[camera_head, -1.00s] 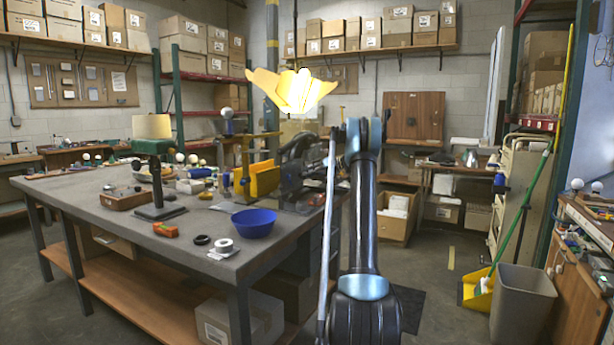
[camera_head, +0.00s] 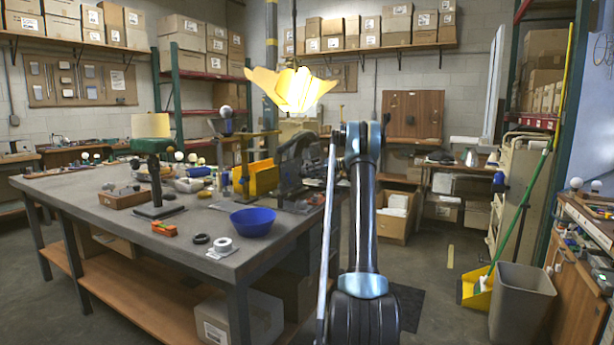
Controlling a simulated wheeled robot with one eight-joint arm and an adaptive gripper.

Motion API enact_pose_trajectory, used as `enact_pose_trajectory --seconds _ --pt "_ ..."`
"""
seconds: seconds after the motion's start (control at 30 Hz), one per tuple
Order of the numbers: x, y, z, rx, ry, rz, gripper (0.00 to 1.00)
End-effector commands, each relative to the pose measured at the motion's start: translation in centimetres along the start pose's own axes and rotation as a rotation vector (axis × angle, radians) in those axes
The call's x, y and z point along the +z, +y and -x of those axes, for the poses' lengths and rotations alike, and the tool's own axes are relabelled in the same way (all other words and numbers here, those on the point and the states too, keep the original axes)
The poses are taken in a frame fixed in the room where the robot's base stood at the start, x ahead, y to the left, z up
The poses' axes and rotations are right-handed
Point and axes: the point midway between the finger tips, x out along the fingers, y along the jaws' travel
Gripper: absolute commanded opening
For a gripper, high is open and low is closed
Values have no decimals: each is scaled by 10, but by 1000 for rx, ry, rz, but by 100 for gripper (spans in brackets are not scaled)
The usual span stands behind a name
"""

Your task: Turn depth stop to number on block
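A dark machine (camera_head: 290,165) stands at the right end of the grey workbench, beside an upright yellow panel (camera_head: 264,178). I cannot make out a depth stop or a numbered block at this size. My arm rises in the middle of the picture and bends over toward the machine. The dark end of my arm, with my gripper (camera_head: 326,155), is beside the machine's right side, partly hidden by my own arm links. Its fingers cannot be told apart from the dark parts behind, nor can I tell whether it touches anything.
A yellow petal lamp (camera_head: 290,88) hangs above. A grey bin (camera_head: 523,302) stands right.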

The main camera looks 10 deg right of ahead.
Motion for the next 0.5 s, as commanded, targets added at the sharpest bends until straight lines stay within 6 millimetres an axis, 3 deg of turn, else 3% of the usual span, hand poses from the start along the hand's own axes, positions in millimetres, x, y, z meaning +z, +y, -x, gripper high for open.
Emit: enact_pose_trajectory --seconds 0.33,0.5 --pt "1 -2 -1 -4 -4 1 32" --pt "0 -2 10 -3 -2 0 32"
